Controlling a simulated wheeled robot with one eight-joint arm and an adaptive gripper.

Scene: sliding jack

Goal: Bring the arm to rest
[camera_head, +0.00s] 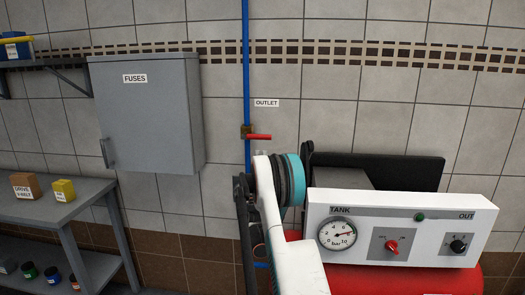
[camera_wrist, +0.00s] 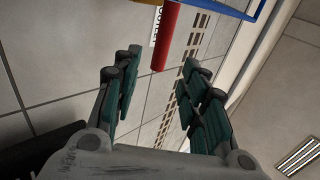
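My arm (camera_head: 292,240) rises in the lower middle of the head view, just below the red valve handle. My gripper (camera_wrist: 162,62) shows in the wrist view with its two teal-padded fingers spread apart and nothing held. The red handle (camera_wrist: 166,36) reaches down toward the gap between the fingertips; I cannot tell how far beyond them it is. In the head view the red handle (camera_head: 259,137) points right from a brass valve on the blue pipe (camera_head: 246,70). My gripper is mostly hidden behind my arm there.
A white tank panel (camera_head: 360,205) with a gauge and knobs sits on a red tank (camera_head: 400,280) close right of my arm. A grey fuse box (camera_head: 145,115) hangs on the wall at left. A grey shelf (camera_head: 50,208) with small boxes stands at lower left.

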